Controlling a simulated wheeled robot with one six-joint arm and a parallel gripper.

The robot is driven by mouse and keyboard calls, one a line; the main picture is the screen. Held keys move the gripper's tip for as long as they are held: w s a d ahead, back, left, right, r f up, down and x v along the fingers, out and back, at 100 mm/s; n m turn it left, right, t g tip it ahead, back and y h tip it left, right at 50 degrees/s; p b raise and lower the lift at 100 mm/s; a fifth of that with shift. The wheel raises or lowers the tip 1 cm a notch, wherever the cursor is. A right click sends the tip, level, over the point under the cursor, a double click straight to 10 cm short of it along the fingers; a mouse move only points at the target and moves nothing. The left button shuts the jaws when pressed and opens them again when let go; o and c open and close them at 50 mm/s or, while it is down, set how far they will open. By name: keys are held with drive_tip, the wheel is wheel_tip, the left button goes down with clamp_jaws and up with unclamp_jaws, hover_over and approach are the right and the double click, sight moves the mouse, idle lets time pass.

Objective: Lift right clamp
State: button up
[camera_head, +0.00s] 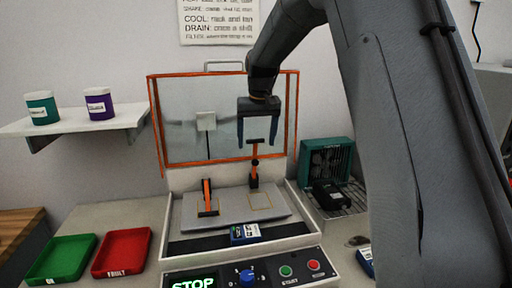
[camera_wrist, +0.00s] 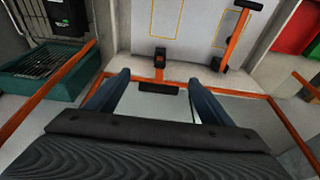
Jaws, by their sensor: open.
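The right clamp (camera_head: 254,172) stands upright at the back of the grey plate, an orange arm with a black crossbar on top. My gripper (camera_head: 257,144) points down over it, open, with one finger to each side of the crossbar. In the wrist view the right clamp (camera_wrist: 159,72) shows between the two fingertips of my gripper (camera_wrist: 158,82), with gaps on both sides; I cannot tell the exact depth. The left clamp (camera_head: 207,198) lies lowered toward the front of the plate; it also shows in the wrist view (camera_wrist: 236,38).
The raised orange-framed clear lid (camera_head: 183,163) stands close behind my gripper. A control panel (camera_head: 262,274) reading STOP is in front. A teal box (camera_head: 327,148) sits right; green (camera_head: 62,259) and red (camera_head: 122,252) trays lie left. A shelf (camera_head: 75,125) holds two jars.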

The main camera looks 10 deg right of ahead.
drive_tip(key=b+v, duration=0.1)
drive_tip(key=v, duration=0.4)
